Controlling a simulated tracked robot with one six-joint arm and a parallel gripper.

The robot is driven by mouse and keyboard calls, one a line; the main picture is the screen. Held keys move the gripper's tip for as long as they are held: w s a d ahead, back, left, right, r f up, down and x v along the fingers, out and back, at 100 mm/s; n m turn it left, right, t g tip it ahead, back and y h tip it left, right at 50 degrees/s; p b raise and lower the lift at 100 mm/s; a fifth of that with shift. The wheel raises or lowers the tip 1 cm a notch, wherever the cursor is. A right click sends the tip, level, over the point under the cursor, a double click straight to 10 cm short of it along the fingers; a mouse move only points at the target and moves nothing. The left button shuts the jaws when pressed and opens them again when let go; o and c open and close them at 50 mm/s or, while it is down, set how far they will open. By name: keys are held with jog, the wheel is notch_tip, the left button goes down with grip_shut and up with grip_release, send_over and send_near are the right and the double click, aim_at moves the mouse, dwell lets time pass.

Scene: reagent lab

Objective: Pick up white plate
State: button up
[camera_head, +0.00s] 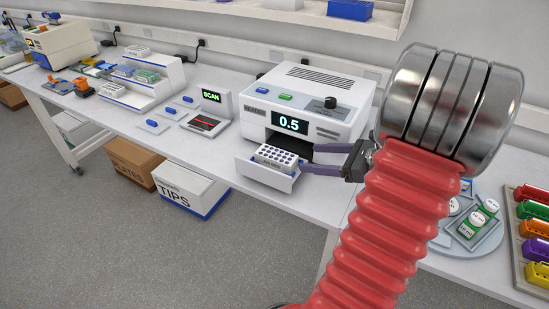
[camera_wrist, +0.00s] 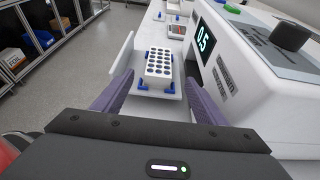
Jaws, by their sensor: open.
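The white plate (camera_head: 276,157) is a small block with rows of dark round wells. It sits on the pulled-out drawer (camera_head: 262,177) at the front of a white instrument showing 0.5. In the wrist view the plate (camera_wrist: 159,62) lies straight ahead, with blue clips at its corners. My gripper (camera_head: 309,159) is open, its two purple fingers pointing at the plate from the right in the head view. In the wrist view the gripper (camera_wrist: 160,78) has one finger toward each side of the plate, with gaps visible. Nothing is held.
The instrument (camera_head: 310,105) stands close behind the drawer. To its left are a scanner (camera_head: 208,112) and white racks (camera_head: 145,80). A round tray (camera_head: 470,225) and a colored rack (camera_head: 535,235) lie to the right. The bench front edge is close to the drawer.

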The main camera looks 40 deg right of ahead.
aim_at(283, 157)
jog(key=shift+x, duration=4.35)
jog(key=shift+x, duration=2.65)
jog(key=shift+f, duration=0.1)
jog(key=shift+s, duration=0.1)
jog(key=shift+c, duration=0.5)
jog(key=c, duration=1)
jog(key=shift+o, duration=0.2)
notch_tip(283, 157, up, 18)
